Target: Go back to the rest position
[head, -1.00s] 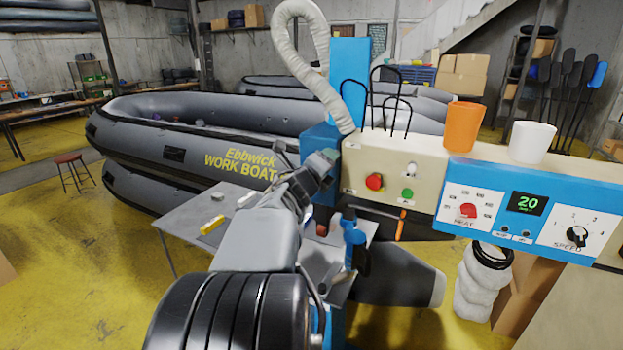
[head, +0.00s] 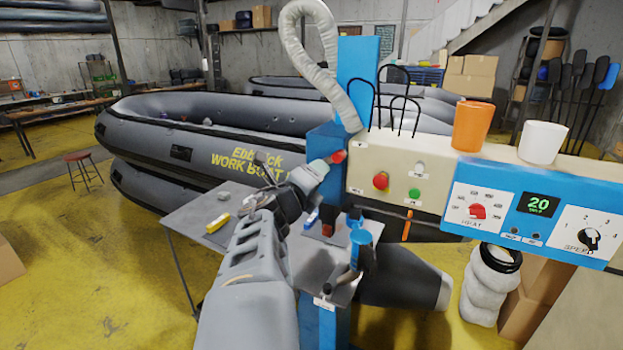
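My arm rises from the bottom centre of the head view and bends at a grey wrist joint in front of the blue machine column. My gripper (head: 266,172) is small and dark at the arm's end, in front of the boat's lettering and above the grey work table (head: 185,219). I see nothing held in it, but its fingers are too small and dark to tell whether they are open or shut. A yellow block (head: 218,223) and a small grey piece (head: 223,196) lie on the table, apart from the gripper.
The machine's cream panel (head: 372,205) and blue control box (head: 500,205) stand close right of my arm, with an orange cup (head: 472,126) and white cup (head: 541,142) on top. A grey boat (head: 215,112) lies behind. Yellow floor (head: 80,290) is free at left.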

